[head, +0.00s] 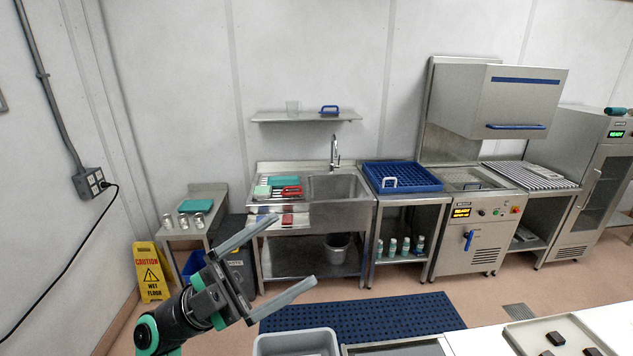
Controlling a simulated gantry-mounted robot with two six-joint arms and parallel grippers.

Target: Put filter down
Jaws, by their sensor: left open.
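My left gripper (295,250) reaches in from the bottom left, with its two long grey fingers spread wide apart. Nothing shows between the fingers; the sink bench lies behind them in the picture. I cannot pick out a filter for certain in this view. An open dishwasher (483,238) with a raised hood stands at the right, and its top well is partly visible. My right gripper is not in view.
A steel sink bench (337,215) with several small items stands along the wall. A blue rack (402,177) sits beside it. A yellow wet-floor sign (151,271) stands at left. A grey tub (296,343), a blue mat (360,316) and a tray with dark blocks (522,340) are nearer.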

